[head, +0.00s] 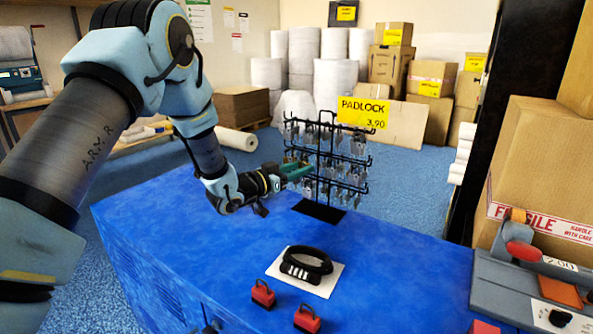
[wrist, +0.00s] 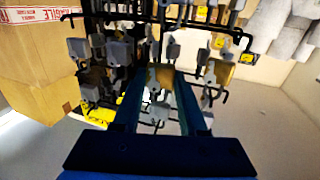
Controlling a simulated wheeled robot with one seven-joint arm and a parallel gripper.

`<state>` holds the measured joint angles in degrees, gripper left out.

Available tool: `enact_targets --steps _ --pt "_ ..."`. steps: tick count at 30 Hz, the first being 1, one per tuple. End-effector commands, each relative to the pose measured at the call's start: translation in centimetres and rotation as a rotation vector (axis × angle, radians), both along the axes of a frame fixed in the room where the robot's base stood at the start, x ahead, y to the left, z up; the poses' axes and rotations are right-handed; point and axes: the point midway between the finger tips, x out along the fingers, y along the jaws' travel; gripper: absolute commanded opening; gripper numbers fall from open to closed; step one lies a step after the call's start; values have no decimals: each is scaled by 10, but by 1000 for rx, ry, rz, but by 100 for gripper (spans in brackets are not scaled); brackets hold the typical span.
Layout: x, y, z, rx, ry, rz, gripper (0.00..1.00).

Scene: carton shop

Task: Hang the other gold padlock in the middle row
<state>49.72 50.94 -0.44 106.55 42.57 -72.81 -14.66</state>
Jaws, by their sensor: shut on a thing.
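A black wire display rack (head: 319,210) stands on the blue counter and carries rows of small hanging padlocks, mostly grey. My gripper (head: 298,171) reaches in from the left at about the middle row. In the wrist view my gripper (wrist: 158,108) has its two teal fingers on either side of a gold padlock (wrist: 160,76), and it is shut on it. A second gold padlock (wrist: 222,72) hangs beside it in the wrist view. Grey padlocks crowd around, and I cannot tell whether the held padlock touches a hook.
A yellow padlock price sign (head: 363,113) tops the rack. On the counter lie a black combination lock (head: 306,265) on a white card and two red padlocks (head: 263,294). A grey machine (head: 520,285) and a carton (head: 540,170) stand at right. The counter around the rack's base is clear.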

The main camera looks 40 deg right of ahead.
Motion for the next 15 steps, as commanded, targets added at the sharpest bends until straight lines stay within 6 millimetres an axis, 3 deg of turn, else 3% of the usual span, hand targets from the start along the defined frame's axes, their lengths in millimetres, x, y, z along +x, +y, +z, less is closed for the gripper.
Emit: enact_targets --steps 15 --pt "6 -23 -8 -1 0 0 0"
